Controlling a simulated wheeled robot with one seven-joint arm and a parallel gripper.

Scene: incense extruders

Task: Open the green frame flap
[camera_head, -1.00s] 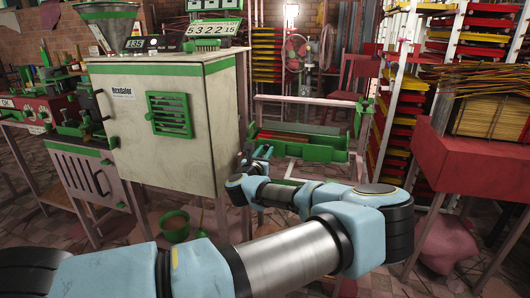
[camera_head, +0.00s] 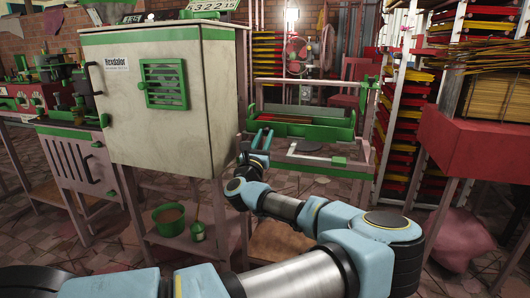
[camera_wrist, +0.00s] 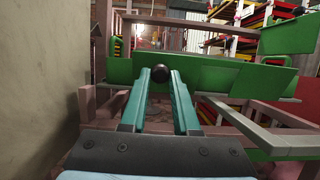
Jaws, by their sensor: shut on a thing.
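The green frame flap (camera_head: 305,132) is a long green panel on the pinkish metal frame, right of the cream cabinet. In the wrist view the green flap (camera_wrist: 215,77) spans the picture ahead of my gripper. Its round black knob (camera_wrist: 160,71) sits between my fingertips. My gripper (camera_wrist: 160,75) is shut on this knob. In the head view my gripper (camera_head: 262,135) reaches the flap's left end from the front. The fingers hide part of the flap's lower left, and the knob is too small to make out there.
The cream cabinet (camera_head: 165,105) stands close on the left of my gripper. Metal frame bars (camera_head: 335,165) lie below and right of the flap. Racks of red and yellow trays (camera_head: 400,120) and a red table (camera_head: 480,145) stand to the right.

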